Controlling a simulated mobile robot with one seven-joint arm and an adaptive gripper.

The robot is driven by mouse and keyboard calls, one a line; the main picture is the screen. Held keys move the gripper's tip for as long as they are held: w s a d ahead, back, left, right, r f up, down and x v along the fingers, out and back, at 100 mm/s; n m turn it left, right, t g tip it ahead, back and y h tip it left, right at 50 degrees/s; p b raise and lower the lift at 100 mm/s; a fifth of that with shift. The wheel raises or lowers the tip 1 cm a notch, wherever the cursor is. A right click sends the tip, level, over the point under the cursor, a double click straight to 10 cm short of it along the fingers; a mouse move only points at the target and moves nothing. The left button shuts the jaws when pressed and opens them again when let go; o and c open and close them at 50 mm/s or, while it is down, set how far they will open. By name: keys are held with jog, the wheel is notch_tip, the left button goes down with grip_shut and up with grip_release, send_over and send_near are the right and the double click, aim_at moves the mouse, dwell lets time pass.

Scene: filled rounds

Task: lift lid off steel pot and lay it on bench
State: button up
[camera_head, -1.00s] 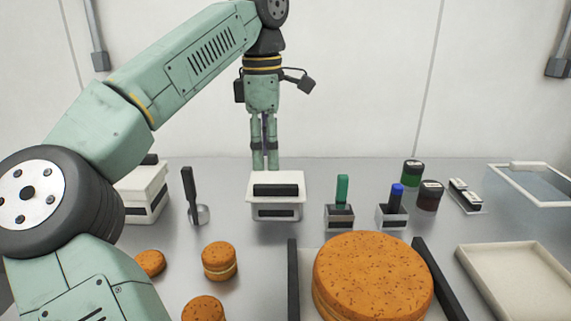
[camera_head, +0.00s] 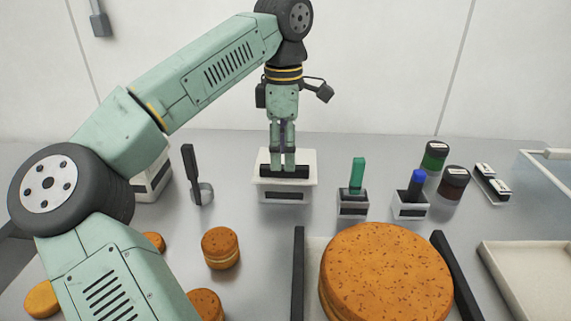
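A small pale, box-shaped pot (camera_head: 285,194) with a dark label on its front stands at the back middle of the bench. Its flat white lid (camera_head: 309,179) is on it and carries a black bar handle (camera_head: 302,171). No plainly steel-coloured round pot shows. My gripper (camera_head: 284,166) points straight down over the lid, with its fingertips at the handle. The two fingers look close together. I cannot tell whether they are closed on the handle or only beside or in front of it.
Right of the pot stand a green-handled tool (camera_head: 357,178) and a blue-handled tool (camera_head: 416,187) in holders, and dark jars (camera_head: 453,183). A tool with a black handle (camera_head: 190,166) stands left. Sandwich rounds (camera_head: 221,247) and a large cake (camera_head: 387,276) fill the front. A pale tray (camera_head: 531,277) is at right.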

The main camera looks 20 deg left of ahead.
jog(key=shift+d+f, duration=0.1)
jog(key=shift+f, duration=1.4)
jog(key=shift+c, duration=0.4)
grip_shut()
